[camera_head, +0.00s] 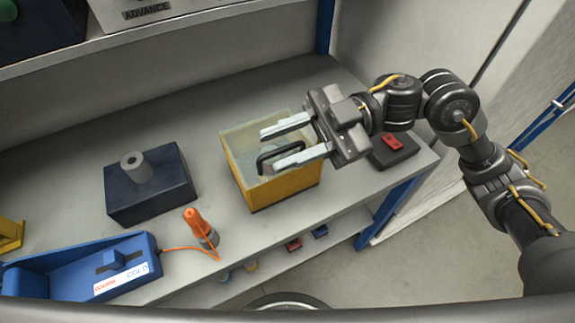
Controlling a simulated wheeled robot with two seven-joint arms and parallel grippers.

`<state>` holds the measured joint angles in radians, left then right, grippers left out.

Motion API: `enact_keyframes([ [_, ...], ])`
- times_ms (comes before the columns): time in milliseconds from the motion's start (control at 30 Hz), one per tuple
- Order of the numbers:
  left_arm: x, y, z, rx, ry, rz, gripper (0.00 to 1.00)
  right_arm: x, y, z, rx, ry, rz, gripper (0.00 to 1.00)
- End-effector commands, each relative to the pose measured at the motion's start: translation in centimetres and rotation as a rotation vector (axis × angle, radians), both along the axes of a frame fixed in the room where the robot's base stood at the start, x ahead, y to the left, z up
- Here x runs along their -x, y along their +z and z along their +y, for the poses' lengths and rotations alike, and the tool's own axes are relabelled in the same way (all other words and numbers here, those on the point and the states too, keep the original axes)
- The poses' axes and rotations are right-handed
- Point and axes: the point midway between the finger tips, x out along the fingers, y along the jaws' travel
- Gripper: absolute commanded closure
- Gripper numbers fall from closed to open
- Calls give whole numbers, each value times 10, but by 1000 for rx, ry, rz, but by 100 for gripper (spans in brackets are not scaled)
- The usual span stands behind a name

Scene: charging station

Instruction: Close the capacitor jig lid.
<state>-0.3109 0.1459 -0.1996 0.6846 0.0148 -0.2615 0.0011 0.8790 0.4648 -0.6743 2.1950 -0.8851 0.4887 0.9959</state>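A yellow box (284,188), which looks like the capacitor jig, stands on the grey bench with pale inner walls showing at its top. A black loop handle (263,155) shows over the box; I cannot clearly make out the lid it belongs to or the lid's angle. My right gripper (268,151) reaches in from the right above the box. Its two pale fingers are spread apart, with the handle beside and partly behind the lower finger. Whether they touch is unclear. The gripper hides part of the box's right side. My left gripper is out of view.
A dark block with a grey cylinder (136,167) stands left. A blue device (90,272) and an orange-handled tool (196,223) with a cord are at the front left. A black box with a red part (393,144) sits right. A shelf (180,20) overhangs the back.

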Motion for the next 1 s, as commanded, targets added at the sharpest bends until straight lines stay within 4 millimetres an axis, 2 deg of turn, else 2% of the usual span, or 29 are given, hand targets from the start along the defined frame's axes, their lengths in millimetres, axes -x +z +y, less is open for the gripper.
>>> enact_keyframes([
  [33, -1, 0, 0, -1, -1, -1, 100, 13, 5, 0, -2, 3, -4, 68],
  [200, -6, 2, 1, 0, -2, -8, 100, 44, 19, 0, -2, 2, -3, 68],
  [400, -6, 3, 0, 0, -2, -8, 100, 63, 28, 0, -2, -1, -1, 68],
  [1000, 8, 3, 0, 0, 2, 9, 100, 68, 30, 0, -1, -1, 1, 68],
])
